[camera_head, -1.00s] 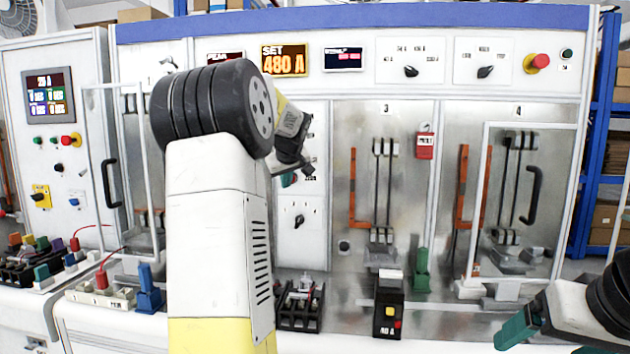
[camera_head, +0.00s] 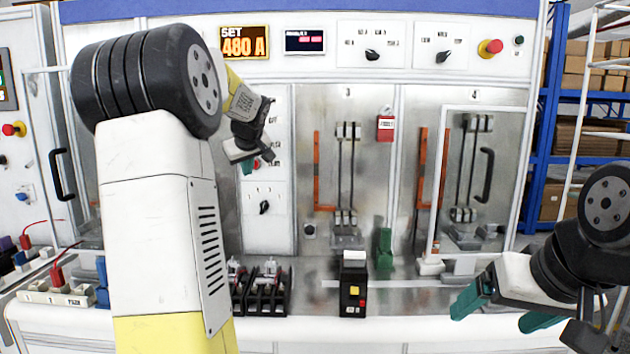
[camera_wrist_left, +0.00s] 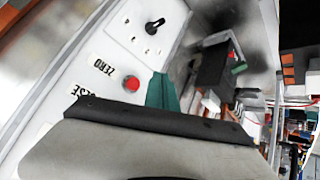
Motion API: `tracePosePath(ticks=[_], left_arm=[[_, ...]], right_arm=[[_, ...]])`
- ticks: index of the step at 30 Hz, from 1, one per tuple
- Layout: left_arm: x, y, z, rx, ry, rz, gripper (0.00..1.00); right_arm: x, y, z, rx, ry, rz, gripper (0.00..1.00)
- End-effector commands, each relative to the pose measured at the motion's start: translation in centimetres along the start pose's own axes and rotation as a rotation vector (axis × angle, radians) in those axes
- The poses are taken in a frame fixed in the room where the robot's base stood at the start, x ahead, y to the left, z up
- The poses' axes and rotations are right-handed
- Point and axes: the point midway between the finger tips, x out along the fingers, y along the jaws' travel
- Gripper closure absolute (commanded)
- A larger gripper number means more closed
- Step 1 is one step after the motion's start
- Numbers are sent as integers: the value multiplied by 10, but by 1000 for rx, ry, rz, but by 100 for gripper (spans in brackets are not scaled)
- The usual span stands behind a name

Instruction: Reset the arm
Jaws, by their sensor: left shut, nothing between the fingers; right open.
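My left gripper (camera_head: 247,163) is shut and empty, in front of the narrow white control panel (camera_head: 280,225) in the head view. Its arm covers much of the left side. In the left wrist view its teal fingertip (camera_wrist_left: 163,92) shows beside a red button (camera_wrist_left: 131,83) on that panel; I cannot tell whether they touch. The word ZERO (camera_wrist_left: 103,62) and a partly hidden label (camera_wrist_left: 84,93) starting "RESE" are printed near the button. A black rotary knob (camera_wrist_left: 154,24) sits further up. My right gripper (camera_head: 503,308) is open and empty at the lower right.
Bay 3 holds an orange bar (camera_head: 317,180) and upright rods. Bay 4 has a framed door with a black handle (camera_head: 487,175). A black box with yellow and red buttons (camera_head: 353,290) and a green block (camera_head: 384,255) stand on the bench ledge. A red tag (camera_head: 386,128) hangs between the bays.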

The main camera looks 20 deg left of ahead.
Motion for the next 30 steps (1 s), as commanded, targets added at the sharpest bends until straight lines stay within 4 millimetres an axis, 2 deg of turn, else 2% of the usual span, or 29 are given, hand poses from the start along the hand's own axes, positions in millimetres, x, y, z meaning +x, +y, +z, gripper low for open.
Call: tracePosePath(ticks=[2, 5, 8, 11, 15, 18, 21, 25, 27, 30], left_arm=[[-3, 0, 2, 4, -4, 3, 100], [-20, 2, 18, 38, -27, 22, 100], [-56, 4, 55, 115, -81, 66, 100], [-102, 1, 110, 229, -153, 134, 100], [-161, -16, 199, 404, -252, 244, 100], [-193, -33, 260, 522, -309, 327, 100], [-216, -50, 310, 619, -352, 396, 100], [-231, -67, 352, 700, -386, 457, 100], [-235, -71, 364, 723, -395, 475, 100], [-236, -73, 368, 732, -398, 482, 100]], right_arm=[[0, 0, 0, 0, 0, 0, 15], [0, 0, 0, 0, 0, 0, 15], [0, 0, 0, 0, 0, 0, 15], [0, 0, 0, 0, 0, 0, 15], [0, 0, 0, 0, 0, 0, 15], [0, 0, 0, 0, 0, 0, 15], [0, 0, 0, 0, 0, 0, 15], [0, 0, 0, 0, 0, 0, 15], [0, 0, 0, 0, 0, 0, 15], [0, 0, 0, 0, 0, 0, 15]])
